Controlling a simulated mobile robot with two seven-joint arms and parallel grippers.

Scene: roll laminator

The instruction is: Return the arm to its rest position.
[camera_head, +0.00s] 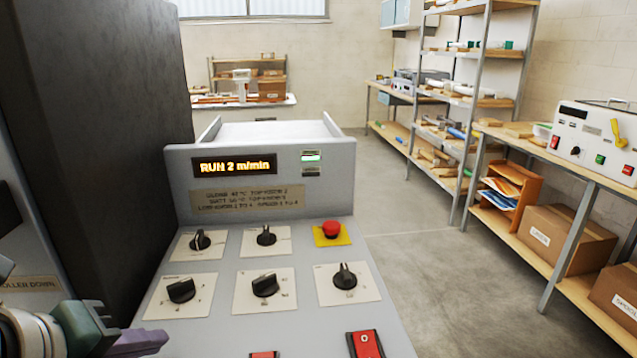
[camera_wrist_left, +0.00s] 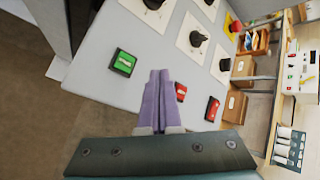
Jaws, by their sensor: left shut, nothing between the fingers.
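My left gripper (camera_head: 140,342) is at the lower left in the head view, beside the left edge of the laminator's control panel (camera_head: 222,273). Its purple fingers are together and empty, and they also show in the left wrist view (camera_wrist_left: 158,85), pointing at the panel. In the wrist view the fingertips appear between a green button (camera_wrist_left: 124,62) and a red button (camera_wrist_left: 181,92); I cannot tell the gap to the panel. The lit display (camera_head: 234,166) reads "RUN 2 m/min". My right gripper is not in view.
The panel carries several black knobs (camera_head: 265,284), a red emergency stop (camera_head: 332,230) on yellow, and a red rocker switch (camera_head: 366,344). A tall dark block (camera_head: 110,120) stands at left. A shelf bench (camera_head: 560,160) with boxes is at right. The floor (camera_head: 430,270) between is clear.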

